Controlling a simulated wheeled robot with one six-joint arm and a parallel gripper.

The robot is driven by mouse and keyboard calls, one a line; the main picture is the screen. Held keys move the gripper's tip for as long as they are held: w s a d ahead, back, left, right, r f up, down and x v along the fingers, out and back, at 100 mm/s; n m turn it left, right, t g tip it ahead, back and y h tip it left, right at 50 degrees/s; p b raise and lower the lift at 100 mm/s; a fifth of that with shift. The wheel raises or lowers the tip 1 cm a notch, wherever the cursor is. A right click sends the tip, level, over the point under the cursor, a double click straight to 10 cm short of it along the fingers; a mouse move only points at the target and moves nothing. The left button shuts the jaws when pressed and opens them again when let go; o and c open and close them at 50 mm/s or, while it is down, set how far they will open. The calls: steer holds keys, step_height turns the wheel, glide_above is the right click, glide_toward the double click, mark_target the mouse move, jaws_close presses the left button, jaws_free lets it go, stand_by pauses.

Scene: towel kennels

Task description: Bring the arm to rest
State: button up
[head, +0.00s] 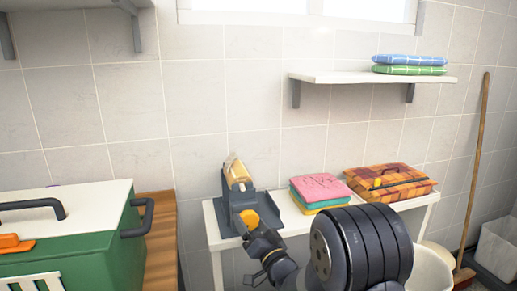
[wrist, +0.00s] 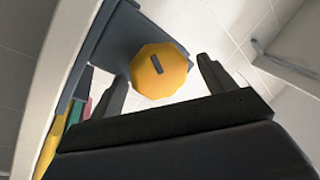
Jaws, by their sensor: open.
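My gripper (wrist: 162,85) is open, with one dark finger on each side of an orange knob (wrist: 160,70) in the wrist view. I cannot tell how far the knob is from the fingers or whether they touch it. In the head view my gripper (head: 250,234) is small and dark, close in front of the orange knob (head: 250,218). The knob is on a dark grey stand (head: 232,200) with a tan roll (head: 237,172) at its top, on the left end of the white table.
Folded pink, teal and yellow towels (head: 321,188) and an orange plaid bundle (head: 390,181) lie on the white table (head: 215,232). A green bin (head: 90,250) stands left. A wall shelf (head: 340,78) holds blue and green folded cloths (head: 408,65). A broom (head: 478,150) leans right.

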steer(key=shift+r+n+g+p, duration=0.15)
steer(key=shift+n+g+p, duration=0.05)
steer(key=shift+n+p, duration=0.7)
steer(key=shift+r+n+g+p, duration=0.2)
steer(key=shift+n+p, duration=0.5)
steer(key=shift+p, duration=0.35)
steer(key=shift+f+n+y+p, duration=0.15)
steer(key=shift+n+y+p, duration=0.15)
steer(key=shift+n+p, duration=0.3)
steer(key=shift+f+g, duration=0.1)
steer(key=shift+g, duration=0.2)
